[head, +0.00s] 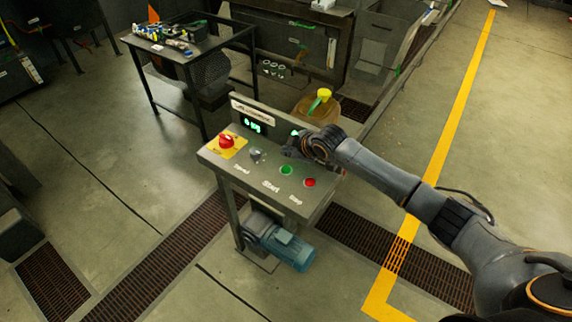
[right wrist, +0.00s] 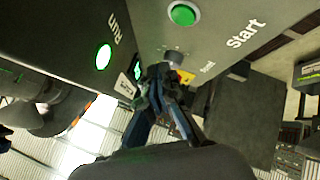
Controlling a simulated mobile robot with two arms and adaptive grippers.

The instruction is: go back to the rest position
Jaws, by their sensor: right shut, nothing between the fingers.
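My right gripper (head: 291,151) is shut and empty, over the back right part of the grey control panel (head: 232,166). It also shows in the right wrist view with its fingers together (right wrist: 160,72). The panel carries a red knob on a yellow plate (head: 227,142), a grey Speed knob (head: 257,155), a green Start button (head: 286,170) and a red Stop button (head: 309,183). In the right wrist view the green Run light (right wrist: 103,57) is lit, and the fingertips appear close to the Speed knob; contact is unclear. My left gripper is out of view.
A dark table (head: 185,50) with small parts stands at the back left. A blue motor (head: 291,250) sits at the panel's foot. A yellow-topped thing (head: 325,95) stands behind the panel. Open floor (head: 95,165) lies left; a yellow line (head: 455,110) runs along the right.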

